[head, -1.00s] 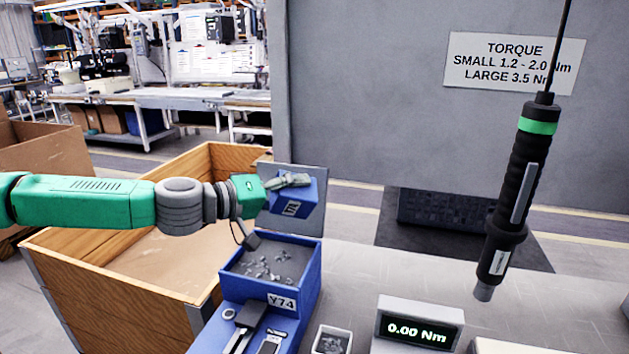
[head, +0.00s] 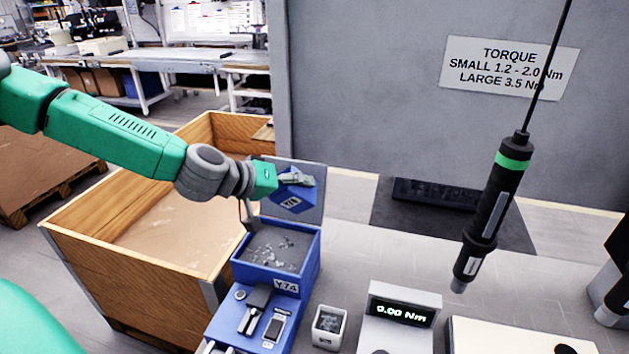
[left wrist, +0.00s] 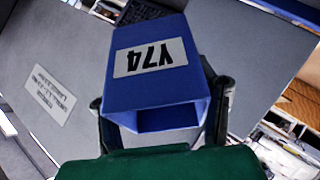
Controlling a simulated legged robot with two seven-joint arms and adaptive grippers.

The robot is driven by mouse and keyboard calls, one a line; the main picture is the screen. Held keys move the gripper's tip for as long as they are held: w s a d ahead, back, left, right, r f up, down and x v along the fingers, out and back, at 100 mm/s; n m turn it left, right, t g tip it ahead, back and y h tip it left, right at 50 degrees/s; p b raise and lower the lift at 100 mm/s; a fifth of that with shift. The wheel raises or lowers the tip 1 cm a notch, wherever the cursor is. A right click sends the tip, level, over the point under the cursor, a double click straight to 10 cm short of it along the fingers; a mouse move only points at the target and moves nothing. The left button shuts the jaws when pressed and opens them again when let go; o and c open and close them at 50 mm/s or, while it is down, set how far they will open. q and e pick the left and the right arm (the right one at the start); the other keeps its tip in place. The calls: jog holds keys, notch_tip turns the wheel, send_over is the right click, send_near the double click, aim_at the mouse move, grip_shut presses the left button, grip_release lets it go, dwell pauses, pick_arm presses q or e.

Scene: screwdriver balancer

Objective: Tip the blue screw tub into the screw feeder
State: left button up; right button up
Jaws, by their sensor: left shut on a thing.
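The blue screw tub (head: 291,203) is tilted in the air above the back of the screw feeder. My left gripper (head: 297,179) is shut on it. In the left wrist view the tub (left wrist: 150,90) shows an upside-down Y74 label, with dark fingers on both sides. Part of its blue inside shows there, with no screws visible in that part. The screw feeder (head: 285,285) is a blue box with a Y74 label, an open top and a raised grey lid behind. Loose screws (head: 275,252) lie in its grey hopper.
A wooden crate (head: 75,262) stands left of the feeder. A torque display (head: 402,312) and a small white cup (head: 329,326) stand at its right. A black screwdriver (head: 490,210) hangs over the bench on the right. A grey panel (head: 370,90) rises behind.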

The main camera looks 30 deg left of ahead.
pick_arm(q)
jog(key=shift+r+m+g+y+p, duration=0.45)
jog(key=shift+g+y+p, duration=0.45)
jog(key=shift+p, duration=1.45)
jog(key=shift+f+g, duration=0.1)
jog(key=shift+g, duration=0.4)
jog(key=shift+r+m+g+y, duration=0.2)
jog(key=shift+m+g+y, duration=0.05)
jog(key=shift+g+y, duration=0.7)
jog(key=shift+r+m+g+y, duration=0.2)
jog(key=shift+g+y, duration=0.65)
jog(key=shift+g, duration=0.1)
jog(key=shift+r, duration=0.1)
jog(key=shift+d, duration=0.1)
